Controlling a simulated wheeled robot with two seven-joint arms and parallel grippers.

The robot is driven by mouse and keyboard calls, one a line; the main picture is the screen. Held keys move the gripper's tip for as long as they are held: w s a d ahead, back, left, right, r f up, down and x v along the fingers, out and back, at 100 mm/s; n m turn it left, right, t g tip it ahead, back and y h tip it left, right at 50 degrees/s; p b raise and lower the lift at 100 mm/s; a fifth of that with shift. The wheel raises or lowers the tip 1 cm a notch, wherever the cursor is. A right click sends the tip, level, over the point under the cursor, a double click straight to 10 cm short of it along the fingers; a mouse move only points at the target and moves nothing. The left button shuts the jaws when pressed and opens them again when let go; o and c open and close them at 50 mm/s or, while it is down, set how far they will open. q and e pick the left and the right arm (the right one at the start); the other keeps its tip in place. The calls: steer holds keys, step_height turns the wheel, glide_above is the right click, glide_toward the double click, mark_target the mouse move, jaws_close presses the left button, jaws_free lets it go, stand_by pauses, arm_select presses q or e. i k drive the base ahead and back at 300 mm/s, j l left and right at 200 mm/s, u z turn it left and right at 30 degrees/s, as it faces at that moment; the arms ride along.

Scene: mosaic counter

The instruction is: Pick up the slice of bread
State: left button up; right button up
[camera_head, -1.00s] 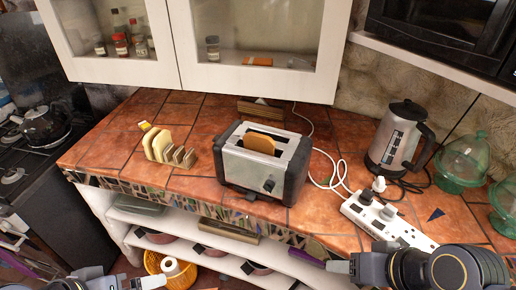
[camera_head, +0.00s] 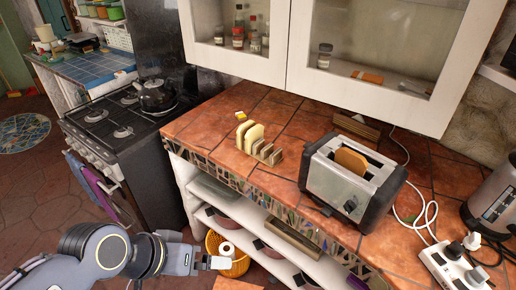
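A browned slice of bread (camera_head: 350,161) stands in the slot of a silver and black toaster (camera_head: 335,183) on the tiled counter; its lower part is hidden. Two paler bread slices (camera_head: 253,137) stand upright at the left end of a toast rack (camera_head: 269,153), left of the toaster. My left gripper (camera_head: 222,262) is low at the bottom left, in front of the shelves and below the counter top, well away from the bread. Its fingers are seen too edge-on to tell whether they are open. My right gripper is out of view.
A small yellow and white item (camera_head: 240,115) lies behind the rack. Glass-door cabinets (camera_head: 390,90) hang above the counter's back. A white power strip (camera_head: 452,268) and a kettle (camera_head: 490,210) stand at right. A stove (camera_head: 120,125) is at left, with open floor before it.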

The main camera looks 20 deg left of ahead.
mark_target(356, 163)
steer(key=i+j+z, duration=0.45)
steer(key=j, duration=0.25)
steer(key=i+j+z, duration=0.2)
steer(key=i+j, duration=0.1)
steer(key=j, duration=0.1)
